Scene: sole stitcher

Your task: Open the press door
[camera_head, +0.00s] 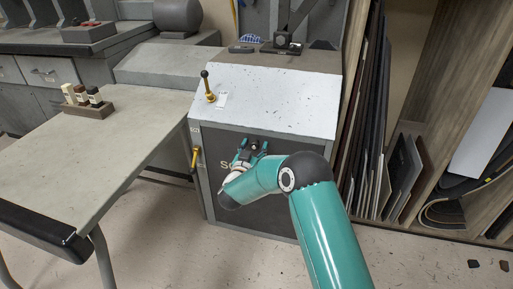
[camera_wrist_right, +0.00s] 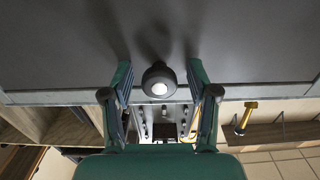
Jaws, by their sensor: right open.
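The press (camera_head: 270,98) is a grey cabinet with a pale sloping top. Its dark front door (camera_head: 270,207) appears closed and carries pale lettering that my arm partly hides. A round black door knob (camera_wrist_right: 158,80) with a bright centre stands out from the dark panel (camera_wrist_right: 70,45) in the right wrist view. My right gripper (camera_head: 251,148) is at the upper part of the door. It is open, with its fingers (camera_wrist_right: 160,88) either side of the knob and visible gaps on both sides. My left gripper is in neither view.
A yellow lever with a black knob (camera_head: 208,87) stands on the press top, and a yellow handle (camera_head: 195,158) sits at its left front edge. A pale table (camera_head: 95,160) stands left. Upright sheets (camera_head: 362,120) lean on the right. Floor before the press is clear.

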